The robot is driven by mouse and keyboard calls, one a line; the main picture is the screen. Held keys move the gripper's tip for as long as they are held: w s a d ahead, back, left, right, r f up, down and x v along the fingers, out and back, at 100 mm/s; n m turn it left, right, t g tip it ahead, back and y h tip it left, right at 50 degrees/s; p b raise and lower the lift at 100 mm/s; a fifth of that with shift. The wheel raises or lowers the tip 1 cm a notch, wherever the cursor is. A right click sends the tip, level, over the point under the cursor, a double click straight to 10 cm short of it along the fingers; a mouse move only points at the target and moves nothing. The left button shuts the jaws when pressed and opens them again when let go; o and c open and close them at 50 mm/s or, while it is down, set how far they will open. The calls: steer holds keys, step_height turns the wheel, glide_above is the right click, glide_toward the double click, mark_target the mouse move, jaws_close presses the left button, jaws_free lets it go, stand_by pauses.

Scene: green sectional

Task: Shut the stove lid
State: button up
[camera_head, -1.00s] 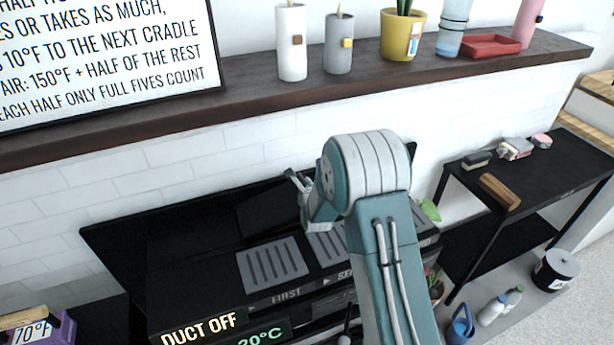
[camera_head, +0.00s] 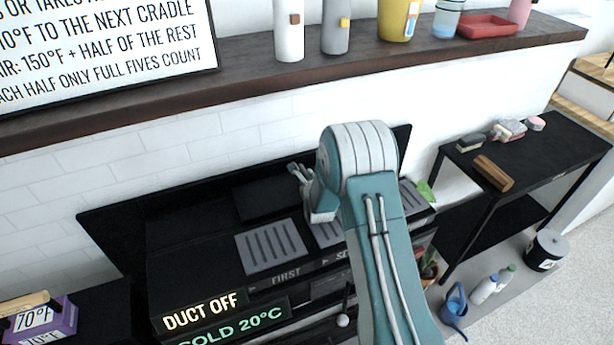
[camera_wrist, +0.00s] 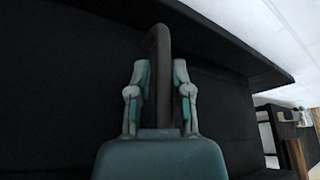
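The stove (camera_head: 195,280) is a black unit against the white tiled wall. Its black lid (camera_head: 112,222) stands raised along the back, with grey slotted plates (camera_head: 270,247) uncovered in front. My gripper (camera_head: 299,172) is at the lid's front side, partly hidden behind my teal arm in the head view. In the wrist view, a dark looped bar (camera_wrist: 160,60), which looks like a handle, runs between the two fingers of my gripper (camera_wrist: 159,72). The fingers stand apart on either side of it, with narrow gaps; firm contact does not show. A dark surface fills most of that view.
A wooden shelf (camera_head: 250,88) with cups and a yellow pot runs above the stove. A black side table (camera_head: 545,150) with a wooden block stands right. A blue watering can (camera_head: 455,303) and bottles are below it. A purple box (camera_head: 45,325) is at lower left.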

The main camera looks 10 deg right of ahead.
steer(key=shift+o, duration=0.6)
steer(key=shift+f, duration=0.15)
steer(key=shift+a, duration=0.1)
steer(key=shift+r, duration=0.2)
step_height(320, 180, up, 10)
steer(key=shift+f, duration=0.15)
